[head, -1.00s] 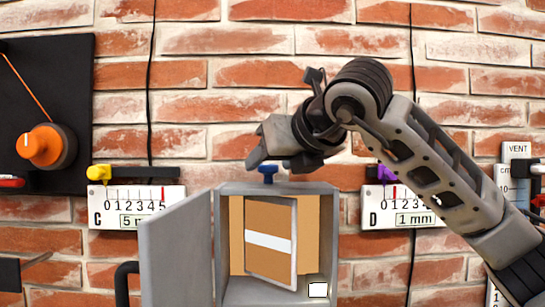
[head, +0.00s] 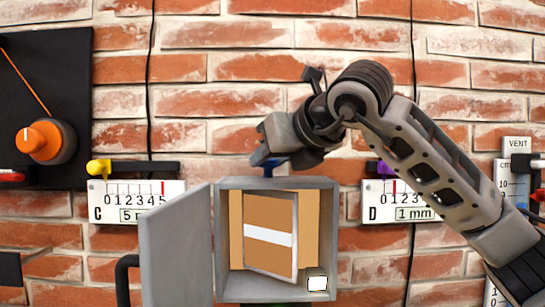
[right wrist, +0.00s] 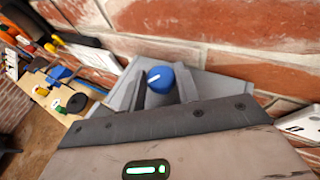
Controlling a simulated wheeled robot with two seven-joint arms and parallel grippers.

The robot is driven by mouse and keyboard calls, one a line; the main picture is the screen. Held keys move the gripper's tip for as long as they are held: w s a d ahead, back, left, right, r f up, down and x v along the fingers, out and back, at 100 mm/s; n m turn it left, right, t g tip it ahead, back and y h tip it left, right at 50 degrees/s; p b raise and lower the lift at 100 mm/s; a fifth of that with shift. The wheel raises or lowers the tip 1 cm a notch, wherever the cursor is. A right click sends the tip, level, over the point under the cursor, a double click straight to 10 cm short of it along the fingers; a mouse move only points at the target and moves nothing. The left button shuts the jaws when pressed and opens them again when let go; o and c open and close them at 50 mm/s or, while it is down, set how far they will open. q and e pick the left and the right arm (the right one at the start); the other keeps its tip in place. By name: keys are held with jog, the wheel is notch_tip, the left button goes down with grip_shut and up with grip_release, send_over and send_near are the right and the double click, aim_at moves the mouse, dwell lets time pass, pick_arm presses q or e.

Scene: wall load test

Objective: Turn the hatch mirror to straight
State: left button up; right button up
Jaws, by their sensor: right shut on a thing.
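The hatch is a grey box (head: 222,240) on the brick wall, its door (head: 176,250) swung open to the left. Inside, the mirror (head: 270,215) is a tilted panel reflecting tan surfaces and a white stripe. A blue knob (right wrist: 160,78) with a white mark stands on top of the box. My right gripper (head: 270,163) comes down from above and is shut on the blue knob, one finger on each side in the right wrist view. The gripper hides most of the knob in the head view. My left gripper is not in view.
Gauge C (head: 136,202) with a yellow slider hangs left of the box, gauge D (head: 400,202) with a purple slider right. A black panel with an orange knob (head: 40,141) is at far left. A small white square (head: 317,284) shows at the box's lower right.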

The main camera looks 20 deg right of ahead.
jog(key=n+y, duration=0.2)
jog(key=shift+d+g+y, duration=0.2)
jog(key=shift+g+y, duration=0.1)
jog(key=shift+g, duration=0.1)
jog(key=shift+w+d+r+n+g+y+p, duration=0.1)
jog(key=shift+n+g+y+p, duration=0.25)
jog(key=shift+n+y+p, duration=0.2)
jog(key=shift+w+r+n+g+y+p, duration=0.1)
jog(key=shift+n+g+y+p, duration=0.3)
jog(key=shift+n, duration=0.25)
jog(key=shift+d+n+g+y+p, duration=0.1)
jog(key=shift+n+g+y+p, duration=0.55)
jog(key=shift+n+y+p, duration=0.3)
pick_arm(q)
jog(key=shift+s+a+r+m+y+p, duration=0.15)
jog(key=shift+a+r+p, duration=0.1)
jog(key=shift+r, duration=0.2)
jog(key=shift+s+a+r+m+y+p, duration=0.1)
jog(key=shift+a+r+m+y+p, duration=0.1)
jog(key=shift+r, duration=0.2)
pick_arm(e)
jog(key=shift+f+n+g+y, duration=0.1)
jog(key=shift+n+g+y, duration=0.3)
jog(key=shift+n, duration=0.05)
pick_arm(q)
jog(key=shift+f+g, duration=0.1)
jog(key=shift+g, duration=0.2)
pick_arm(e)
jog(key=shift+f, duration=0.1)
